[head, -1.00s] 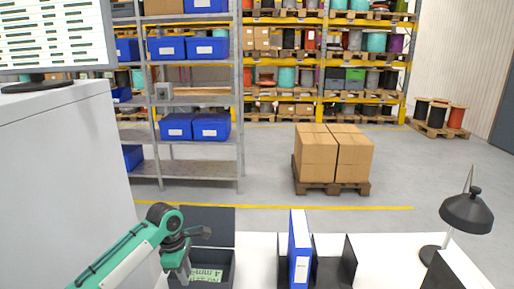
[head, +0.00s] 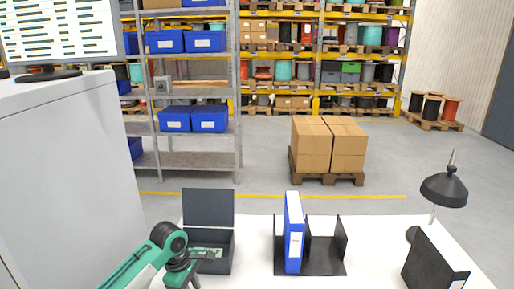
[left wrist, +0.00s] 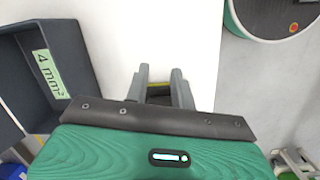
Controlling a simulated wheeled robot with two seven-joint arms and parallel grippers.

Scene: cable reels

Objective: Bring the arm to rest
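My left arm (head: 165,250) comes in from the lower left of the head view, and its gripper reaches down beside the open grey box at the bottom edge. In the left wrist view my left gripper (left wrist: 160,72) has its two fingers apart. No object shows between the fingertips, only the white table top (left wrist: 150,25) beyond them. The dark grey box (head: 220,262) stands on the table with its lid raised. It also shows at the left of the wrist view (left wrist: 22,85), with a green "4 mm²" label (left wrist: 48,74). My right gripper is not in view.
A blue binder (head: 294,235) stands in a black rack (head: 325,262) right of the box. A black lamp (head: 443,190) and a dark upright holder (head: 432,265) are at the table's right. A grey cabinet (head: 65,180) rises at left. Table between rack and holder is clear.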

